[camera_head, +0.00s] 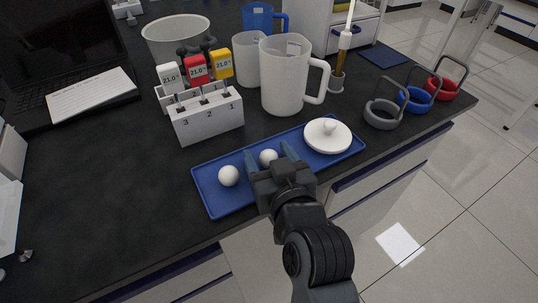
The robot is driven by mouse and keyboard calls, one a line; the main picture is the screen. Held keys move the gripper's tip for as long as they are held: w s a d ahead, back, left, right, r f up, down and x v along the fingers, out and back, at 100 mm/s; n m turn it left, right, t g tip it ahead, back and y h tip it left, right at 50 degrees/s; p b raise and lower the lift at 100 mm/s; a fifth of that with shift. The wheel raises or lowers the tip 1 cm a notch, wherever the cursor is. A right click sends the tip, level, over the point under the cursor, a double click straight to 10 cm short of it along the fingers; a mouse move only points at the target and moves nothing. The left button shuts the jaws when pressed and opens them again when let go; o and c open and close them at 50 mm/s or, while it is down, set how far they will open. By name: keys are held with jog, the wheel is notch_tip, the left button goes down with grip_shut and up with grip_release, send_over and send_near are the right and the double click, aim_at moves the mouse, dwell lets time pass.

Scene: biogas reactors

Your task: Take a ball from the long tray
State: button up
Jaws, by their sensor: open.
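The long tray (237,207) is blue and lies near the front edge of the dark bench. One white ball (229,176) sits at its left part. A second white ball (268,157) sits near its middle. A white round lid with a knob (328,135) lies at its right end. My gripper (269,155) is open over the tray, with one finger to each side of the middle ball. I cannot tell whether the fingers touch that ball or how high they are above the tray.
Behind the tray stand a white numbered holder (208,119) with colored thermometers, a white jug (284,78) and a white tub (175,36). Grey, blue and red ring-shaped items with handles (381,115) stand at the right. A laptop (62,60) is at the left.

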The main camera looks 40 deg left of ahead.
jog(key=c, duration=1.1)
jog(key=shift+o, duration=0.2)
jog(key=shift+r, duration=0.15)
